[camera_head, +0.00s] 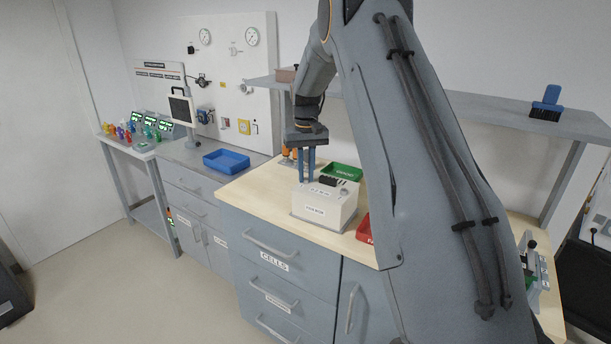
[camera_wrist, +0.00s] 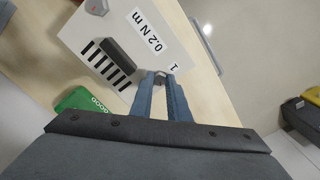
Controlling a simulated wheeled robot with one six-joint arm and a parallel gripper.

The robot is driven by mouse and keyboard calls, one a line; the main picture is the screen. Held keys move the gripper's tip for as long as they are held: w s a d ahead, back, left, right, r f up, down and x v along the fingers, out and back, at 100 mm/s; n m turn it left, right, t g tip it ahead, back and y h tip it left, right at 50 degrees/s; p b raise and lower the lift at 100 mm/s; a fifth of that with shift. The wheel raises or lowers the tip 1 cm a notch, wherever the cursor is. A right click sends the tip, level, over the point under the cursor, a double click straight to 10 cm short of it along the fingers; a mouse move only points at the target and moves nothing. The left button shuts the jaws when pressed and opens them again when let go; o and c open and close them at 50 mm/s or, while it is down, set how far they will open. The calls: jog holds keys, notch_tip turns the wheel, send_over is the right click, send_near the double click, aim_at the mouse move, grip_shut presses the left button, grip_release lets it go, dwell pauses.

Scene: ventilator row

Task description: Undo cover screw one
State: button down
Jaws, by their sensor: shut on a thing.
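The white box (camera_head: 322,211) stands on the wooden bench top, with labels on its front. Its top fills the upper part of the wrist view (camera_wrist: 83,32), with a "0.2 N m" label, a dark raised bar, black slots and a printed "1". My gripper (camera_head: 307,181) points down at the near left part of the box top. In the wrist view its blue fingers (camera_wrist: 161,77) are shut on a small grey screw head (camera_wrist: 160,80) beside the "1". The fingers hide most of the screw, and I cannot tell how far it is turned.
A green tray (camera_head: 342,172) marked GOOD lies behind the box, and a red tray (camera_head: 363,229) lies to its right. Orange-handled items (camera_head: 287,157) stand behind my gripper. A blue tray (camera_head: 226,153) sits on the grey counter. A shelf (camera_head: 470,106) runs above the bench.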

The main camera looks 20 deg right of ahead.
aim_at(306, 178)
jog(key=n, duration=0.4)
jog(key=shift+n+b, duration=0.3)
jog(key=shift+b, duration=0.05)
jog(key=n, duration=0.3)
jog(key=shift+n, duration=0.4)
jog(key=n, duration=0.3)
jog(key=shift+n+b, duration=0.3)
jog(key=shift+n, duration=1.9)
jog(key=c, duration=1.7)
grip_release()
jog(key=shift+o, duration=0.2)
notch_tip(306, 178, up, 8)
jog(key=b, duration=0.2)
